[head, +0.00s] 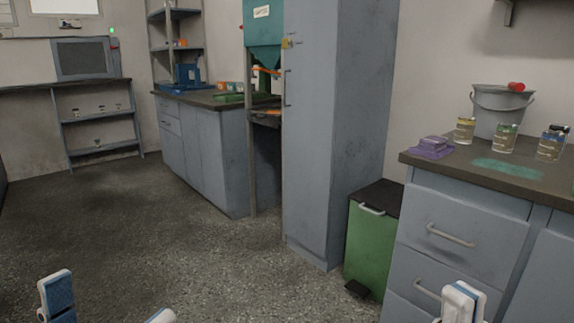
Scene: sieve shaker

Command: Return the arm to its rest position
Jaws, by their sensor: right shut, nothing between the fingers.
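My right gripper (462,302) stands at the bottom right, in front of the grey drawers. Its white fingertips are together, with nothing between them. My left gripper (108,299) is at the bottom left, low over the floor. One fingertip with a blue pad shows at the left and a white tip shows at the bottom edge, well apart with nothing between them. The rest of both arms is out of the picture.
A counter (480,178) at the right bears jars, a grey bucket (498,112) and purple cloths (432,148). A green bin (370,245) stands beside a tall grey cabinet (325,130). A farther bench (210,98) stands behind. The floor (180,235) at left is clear.

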